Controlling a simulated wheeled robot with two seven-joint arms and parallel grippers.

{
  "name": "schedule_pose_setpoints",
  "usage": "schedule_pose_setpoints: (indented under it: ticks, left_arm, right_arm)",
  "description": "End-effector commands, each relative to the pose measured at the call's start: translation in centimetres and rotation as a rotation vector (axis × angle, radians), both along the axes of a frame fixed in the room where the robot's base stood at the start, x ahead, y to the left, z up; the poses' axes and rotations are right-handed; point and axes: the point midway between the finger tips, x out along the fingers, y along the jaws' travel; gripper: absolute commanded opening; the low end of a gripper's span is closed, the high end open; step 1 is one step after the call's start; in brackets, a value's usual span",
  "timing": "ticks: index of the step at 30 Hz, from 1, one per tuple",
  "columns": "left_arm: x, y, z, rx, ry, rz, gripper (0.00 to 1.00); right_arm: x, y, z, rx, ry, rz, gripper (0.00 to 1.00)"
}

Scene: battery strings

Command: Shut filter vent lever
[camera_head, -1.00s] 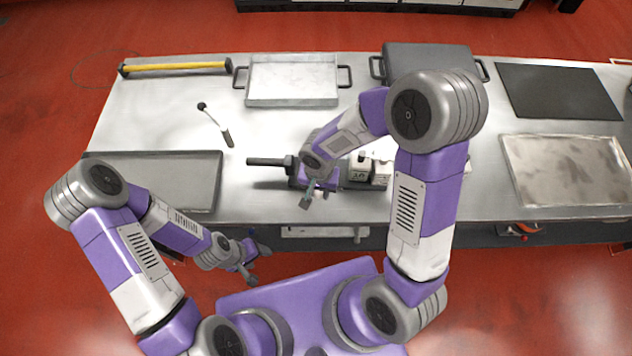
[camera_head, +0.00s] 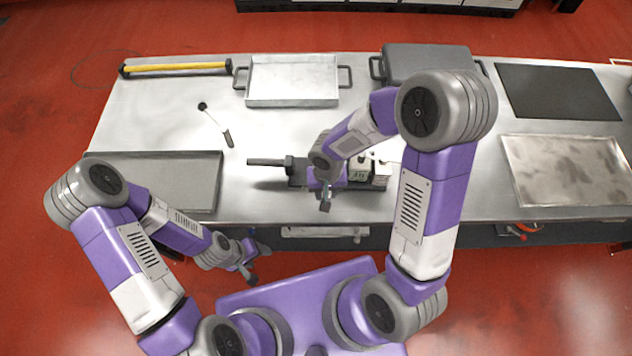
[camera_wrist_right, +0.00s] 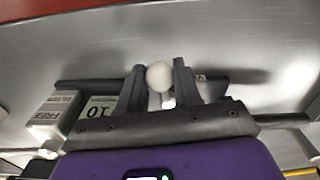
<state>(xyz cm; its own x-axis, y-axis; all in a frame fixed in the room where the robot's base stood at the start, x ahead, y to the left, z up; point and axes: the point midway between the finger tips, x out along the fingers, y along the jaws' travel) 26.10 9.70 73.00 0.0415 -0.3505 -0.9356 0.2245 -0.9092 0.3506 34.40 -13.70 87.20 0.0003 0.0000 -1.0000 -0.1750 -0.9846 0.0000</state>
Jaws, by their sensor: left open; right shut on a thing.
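The filter vent device (camera_head: 297,171) lies on the metal bench, with a dark bar pointing left and pale labelled boxes (camera_head: 361,171) at its right end. In the right wrist view, a round white knob (camera_wrist_right: 158,76), apparently the lever's end, sits between the fingers of my right gripper (camera_wrist_right: 160,84), which is shut on it. In the head view my right gripper (camera_head: 325,200) is over the device's front, hiding part of it and the knob. My left gripper (camera_head: 249,262) is open and empty, off the bench's front edge.
A grey tray (camera_head: 180,178) lies at the front left, and a handled pan (camera_head: 292,80) at the back. A black-tipped rod (camera_head: 215,125) lies left of the device. A yellow bar (camera_head: 178,67) is at the back left. Another tray (camera_head: 568,170) is at the right.

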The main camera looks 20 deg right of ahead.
Motion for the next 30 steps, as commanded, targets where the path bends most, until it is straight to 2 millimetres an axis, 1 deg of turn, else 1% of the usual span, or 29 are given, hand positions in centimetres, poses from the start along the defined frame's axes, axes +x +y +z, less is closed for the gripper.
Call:
schedule_pose_setpoints:
  ticks: [4,9,20,30]
  left_arm:
    - [0.0,0.0,0.3,0.0,0.0,0.0,0.62]
    - [0.0,0.0,0.3,0.0,0.0,0.0,0.62]
    - [0.0,0.0,0.4,0.0,0.0,0.0,0.62]
    - [0.0,0.0,1.1,0.0,0.0,0.0,0.62]
  right_arm:
    - [-0.2,-0.6,0.0,0.0,0.004,0.07,0.01]
    - [-0.2,-0.9,-0.1,0.0,0.003,0.118,0.01]
    - [-0.3,-1.0,-0.1,-0.001,0.004,0.13,0.01]
    - [-0.2,-2.1,0.0,0.0,0.004,0.286,0.01]
